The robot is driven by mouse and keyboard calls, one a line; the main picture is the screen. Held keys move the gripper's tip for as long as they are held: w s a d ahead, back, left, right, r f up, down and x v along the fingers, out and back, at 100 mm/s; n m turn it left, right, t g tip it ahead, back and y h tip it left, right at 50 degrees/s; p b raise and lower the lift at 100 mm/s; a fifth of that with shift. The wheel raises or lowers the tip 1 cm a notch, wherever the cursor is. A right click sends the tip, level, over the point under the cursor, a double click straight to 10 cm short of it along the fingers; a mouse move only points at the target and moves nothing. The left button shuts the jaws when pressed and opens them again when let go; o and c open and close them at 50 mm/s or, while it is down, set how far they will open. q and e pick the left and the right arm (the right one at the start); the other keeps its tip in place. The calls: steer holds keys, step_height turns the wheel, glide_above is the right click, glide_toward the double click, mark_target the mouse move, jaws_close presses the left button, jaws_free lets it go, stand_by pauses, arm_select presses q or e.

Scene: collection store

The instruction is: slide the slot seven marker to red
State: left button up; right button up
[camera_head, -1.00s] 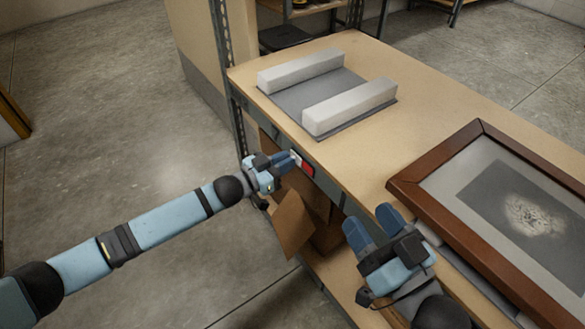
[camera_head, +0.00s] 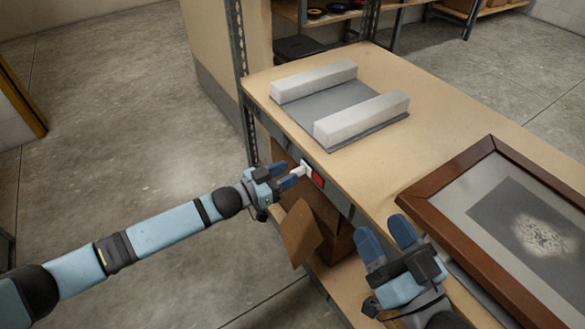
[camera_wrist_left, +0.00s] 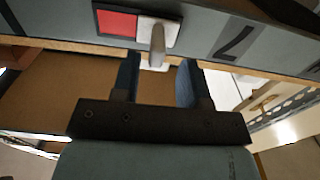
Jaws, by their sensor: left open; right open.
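The slot marker is a white slider with a pale knob (camera_wrist_left: 157,42), on the grey front rail of the shelf table. A red field (camera_wrist_left: 117,22) shows beside the slider. In the head view the white slider (camera_head: 307,167) and the red field (camera_head: 318,179) also show. My left gripper (camera_head: 289,176) is open at the rail; in the left wrist view its two fingers (camera_wrist_left: 158,76) stand either side of the knob's free end, with no clear grip. My right gripper (camera_head: 387,238) is open and empty, by the table's front edge.
A framed picture (camera_head: 440,200) lies at the right of the table top (camera_head: 400,155). A grey board with two white foam blocks (camera_head: 362,119) lies further back. A brown cardboard piece (camera_head: 300,232) hangs below the rail. A dark numeral (camera_wrist_left: 236,40) marks the rail.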

arm_select(q)
steer(key=p+v, duration=0.2)
steer(key=v, duration=0.9)
arm_select(e)
steer(key=shift+w+d+f+g+h, duration=0.1)
steer(key=shift+d+f+g+h, duration=0.2)
steer(key=shift+f, duration=0.45)
steer(key=shift+s+d+f+g+h, duration=0.15)
steer(key=shift+f+g+h, duration=0.2)
steer(key=shift+f, duration=0.35)
steer(key=shift+w+d+f+g+h, duration=0.15)
steer(key=shift+d+f+g+h, duration=0.15)
steer(key=shift+f, duration=0.45)
arm_select(q)
steer(key=shift+a, duration=0.15)
arm_select(e)
steer(key=shift+r, duration=0.1)
